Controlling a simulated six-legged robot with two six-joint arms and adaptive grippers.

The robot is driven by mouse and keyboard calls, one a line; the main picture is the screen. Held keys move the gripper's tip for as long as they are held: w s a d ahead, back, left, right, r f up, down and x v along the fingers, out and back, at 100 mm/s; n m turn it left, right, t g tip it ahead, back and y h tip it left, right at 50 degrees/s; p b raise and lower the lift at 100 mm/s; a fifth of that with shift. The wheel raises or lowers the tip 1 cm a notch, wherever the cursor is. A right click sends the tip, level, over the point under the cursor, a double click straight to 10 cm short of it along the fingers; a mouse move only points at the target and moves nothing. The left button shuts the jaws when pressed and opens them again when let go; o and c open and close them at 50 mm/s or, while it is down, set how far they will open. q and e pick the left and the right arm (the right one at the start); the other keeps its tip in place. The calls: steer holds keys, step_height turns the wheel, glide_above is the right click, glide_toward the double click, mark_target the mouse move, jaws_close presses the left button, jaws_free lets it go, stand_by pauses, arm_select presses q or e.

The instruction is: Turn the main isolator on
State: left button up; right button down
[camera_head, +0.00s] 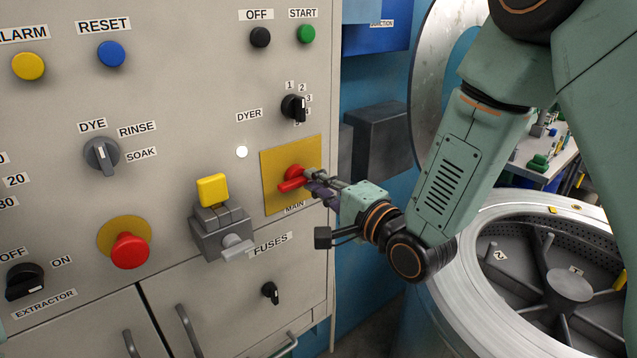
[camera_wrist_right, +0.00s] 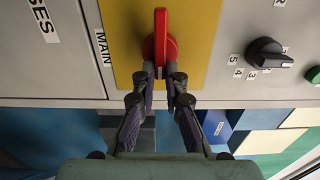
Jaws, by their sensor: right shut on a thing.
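The main isolator is a red rotary handle (camera_head: 291,184) on a yellow plate (camera_head: 277,203) marked MAIN, on the grey control panel. My right gripper (camera_head: 312,181) reaches it from the right and is shut on the handle's near end. In the right wrist view the red handle (camera_wrist_right: 158,38) stands lengthwise in the picture, with the fingertips of my right gripper (camera_wrist_right: 164,78) on both sides of its end. The fingertips hide part of that end. My left gripper is not in view.
A grey fuse block with a yellow top (camera_head: 212,190) stands out left of the yellow plate. A red mushroom button (camera_head: 130,250) and the DYER selector (camera_head: 293,107) are on the same panel. An open drum (camera_head: 480,285) stands at lower right.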

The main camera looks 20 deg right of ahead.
steer(key=c, duration=1.4)
jaws_free()
steer(key=shift+w, duration=0.1)
steer(key=v, duration=0.7)
steer(key=shift+s, duration=0.2)
steer(key=shift+s+d, duration=0.1)
